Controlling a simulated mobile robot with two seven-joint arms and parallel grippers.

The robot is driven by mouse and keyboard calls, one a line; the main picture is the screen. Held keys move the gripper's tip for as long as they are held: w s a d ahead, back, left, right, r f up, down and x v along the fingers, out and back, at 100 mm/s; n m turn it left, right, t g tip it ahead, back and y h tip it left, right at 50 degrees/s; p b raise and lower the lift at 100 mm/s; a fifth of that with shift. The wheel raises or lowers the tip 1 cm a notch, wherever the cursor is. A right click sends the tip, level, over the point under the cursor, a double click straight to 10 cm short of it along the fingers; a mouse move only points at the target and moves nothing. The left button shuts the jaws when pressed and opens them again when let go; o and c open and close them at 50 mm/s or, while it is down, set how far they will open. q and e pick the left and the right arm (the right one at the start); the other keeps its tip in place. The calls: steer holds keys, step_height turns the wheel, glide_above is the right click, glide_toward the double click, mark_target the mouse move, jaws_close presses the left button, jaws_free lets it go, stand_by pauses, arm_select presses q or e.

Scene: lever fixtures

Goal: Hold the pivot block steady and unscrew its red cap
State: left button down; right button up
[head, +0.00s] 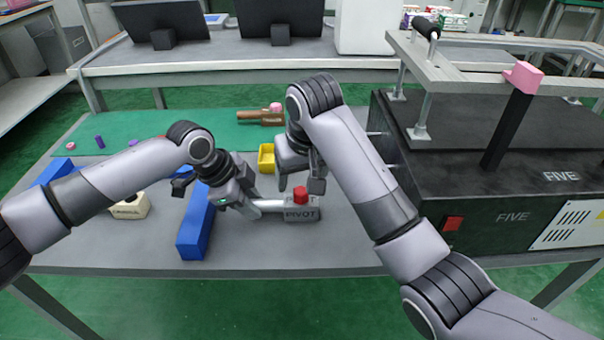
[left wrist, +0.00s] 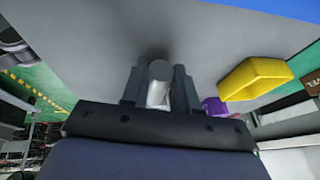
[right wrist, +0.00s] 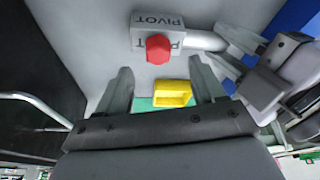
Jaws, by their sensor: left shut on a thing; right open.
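The grey pivot block (head: 302,215), lettered PIVOT, lies on the grey table with a red cap (head: 301,194) on top. A light metal rod (head: 268,205) runs from its left side. My left gripper (head: 247,205) is shut on this rod, and the left wrist view shows the rod's end (left wrist: 159,70) between its fingers. My right gripper (head: 300,184) is open, pointing down close above the cap. In the right wrist view the cap (right wrist: 159,48) lies just beyond and between the spread fingers, apparently untouched; the rod (right wrist: 204,40) shows beside the block (right wrist: 144,20).
A yellow bin (head: 266,158) stands just behind the block. A long blue bar (head: 196,228) lies left of my left gripper. A beige block (head: 130,207) sits further left. A large black machine (head: 470,200) bounds the right side. The table front is clear.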

mark_target(301, 190)
steer(key=shift+f, duration=0.2)
stand_by(0.3)
steer(key=shift+f, duration=1.3)
jaws_close()
steer(key=n+y, duration=0.1)
steer(key=n, duration=0.4)
steer(key=shift+w+d+g, duration=0.1)
steer(key=shift+d+g, duration=0.05)
steer(key=shift+g, duration=0.15)
steer(key=n+g, duration=0.1)
steer(key=n, duration=0.2)
steer(key=n+y, duration=0.1)
steer(key=n, duration=0.2)
steer(key=shift+w+n+g, duration=0.1)
steer(key=shift+n+g, duration=0.2)
steer(key=shift+g, duration=0.1)
steer(key=n+g, duration=0.1)
steer(key=n, duration=0.5)
steer(key=shift+w+g, duration=0.1)
steer(key=shift+g, duration=0.3)
steer(key=n+g, duration=0.1)
steer(key=n, duration=0.3)
steer(key=shift+w+n, duration=0.1)
steer(key=shift+n, duration=0.2)
